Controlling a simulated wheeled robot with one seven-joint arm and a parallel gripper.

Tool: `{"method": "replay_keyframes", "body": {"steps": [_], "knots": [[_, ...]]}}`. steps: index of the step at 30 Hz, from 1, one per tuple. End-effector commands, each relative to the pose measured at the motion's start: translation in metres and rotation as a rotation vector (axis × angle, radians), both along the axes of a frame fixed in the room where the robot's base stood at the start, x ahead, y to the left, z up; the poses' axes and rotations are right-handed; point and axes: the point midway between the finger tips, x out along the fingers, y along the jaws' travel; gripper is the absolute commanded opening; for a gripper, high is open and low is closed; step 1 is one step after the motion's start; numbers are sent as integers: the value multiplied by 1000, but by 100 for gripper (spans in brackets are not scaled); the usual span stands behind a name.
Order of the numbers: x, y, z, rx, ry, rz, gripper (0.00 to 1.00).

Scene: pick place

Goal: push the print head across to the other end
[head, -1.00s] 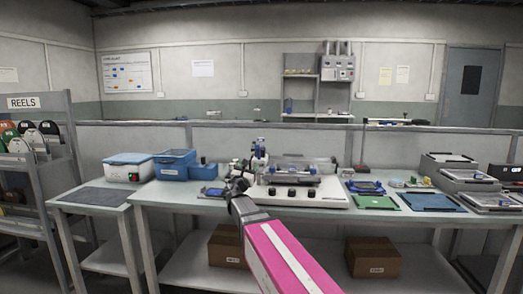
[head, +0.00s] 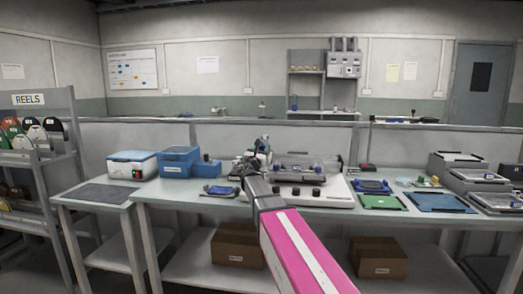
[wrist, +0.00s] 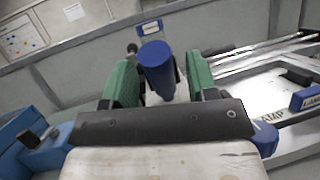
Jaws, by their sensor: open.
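The printing machine (head: 338,196) stands on the middle of the bench, with a white base, dark knobs along its front and a clear-topped frame. A blue cylindrical handle (wrist: 157,68) stands up between the green fingers of my gripper (wrist: 160,82) in the wrist view. It looks like the print head's handle, but the head itself is mostly hidden behind my gripper. The fingers are open, one on each side of the handle, with no clear grip on it. In the head view my gripper (head: 252,163) is at the machine's left end, partly hidden by my arm.
Blue bins (head: 178,160) and a blue-lidded box (head: 131,164) stand to the left. A green board (head: 383,202) and a blue mat (head: 440,202) lie to the right. Rails (wrist: 262,52) and a label reading "AMP" show right of the fingers in the wrist view.

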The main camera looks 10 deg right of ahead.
Motion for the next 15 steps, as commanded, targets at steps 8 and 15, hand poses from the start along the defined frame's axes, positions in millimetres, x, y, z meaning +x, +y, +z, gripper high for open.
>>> {"method": "replay_keyframes", "body": {"steps": [8, 15], "knots": [[7, -5, 4, 0, 0, 0, 53], [7, -5, 4, 0, 0, 0, 7]]}}
